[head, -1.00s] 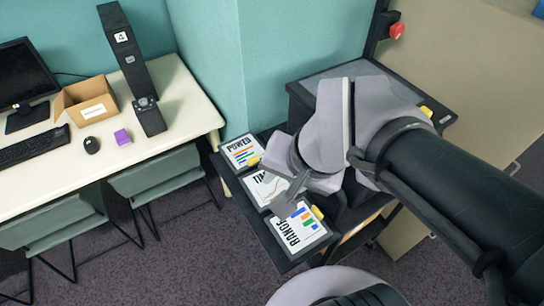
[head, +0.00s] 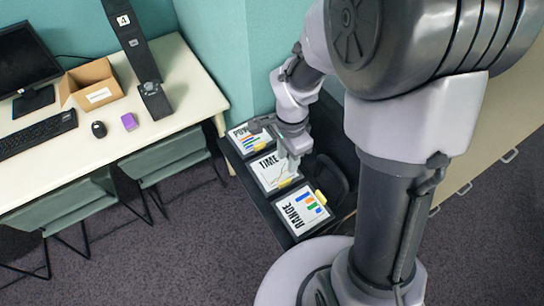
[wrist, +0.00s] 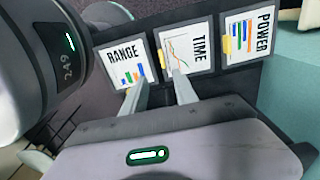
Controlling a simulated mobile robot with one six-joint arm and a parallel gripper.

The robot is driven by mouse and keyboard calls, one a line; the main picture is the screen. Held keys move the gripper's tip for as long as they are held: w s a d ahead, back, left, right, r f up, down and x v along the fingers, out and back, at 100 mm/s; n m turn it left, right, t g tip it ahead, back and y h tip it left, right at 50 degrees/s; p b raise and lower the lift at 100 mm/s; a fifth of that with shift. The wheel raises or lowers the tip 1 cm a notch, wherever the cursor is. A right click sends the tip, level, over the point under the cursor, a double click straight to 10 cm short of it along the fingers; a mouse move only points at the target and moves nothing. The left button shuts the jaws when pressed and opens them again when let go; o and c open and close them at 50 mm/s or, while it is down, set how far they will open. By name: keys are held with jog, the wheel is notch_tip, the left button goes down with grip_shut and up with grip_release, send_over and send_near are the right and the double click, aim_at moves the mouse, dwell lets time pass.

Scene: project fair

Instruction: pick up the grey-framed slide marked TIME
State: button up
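The slide marked TIME (head: 272,176) has a grey frame, a white face and a yellow tab. It lies in the middle of a dark tray, between the slides marked POWER (head: 245,140) and RANGE (head: 300,211). In the wrist view the TIME slide (wrist: 187,48) shows a line graph, with its yellow tab at the left edge. My gripper (head: 276,145) is over the TIME and POWER end of the row, hiding part of both slides. In the wrist view my gripper (wrist: 158,77) is open and empty, its fingertips apart on either side of the TIME tab's line. Contact cannot be told.
The dark tray (head: 262,212) stands beside a teal partition (head: 210,45). At left, a cream desk (head: 150,141) holds a monitor, keyboard, mouse, cardboard box (head: 92,82), purple block (head: 129,121) and tall black device. Green chairs stand below the desk. Carpet is open in front.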

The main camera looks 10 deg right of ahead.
aim_at(285, 181)
jog(key=f+b, duration=0.1)
jog(key=f, duration=0.3)
jog(key=f+b, duration=0.1)
jog(key=f, duration=0.3)
jog(key=f+b, duration=0.2)
jog(key=f, duration=0.3)
jog(key=shift+w, duration=0.3)
jog(key=shift+r, duration=0.15)
grip_shut()
dwell(0.4)
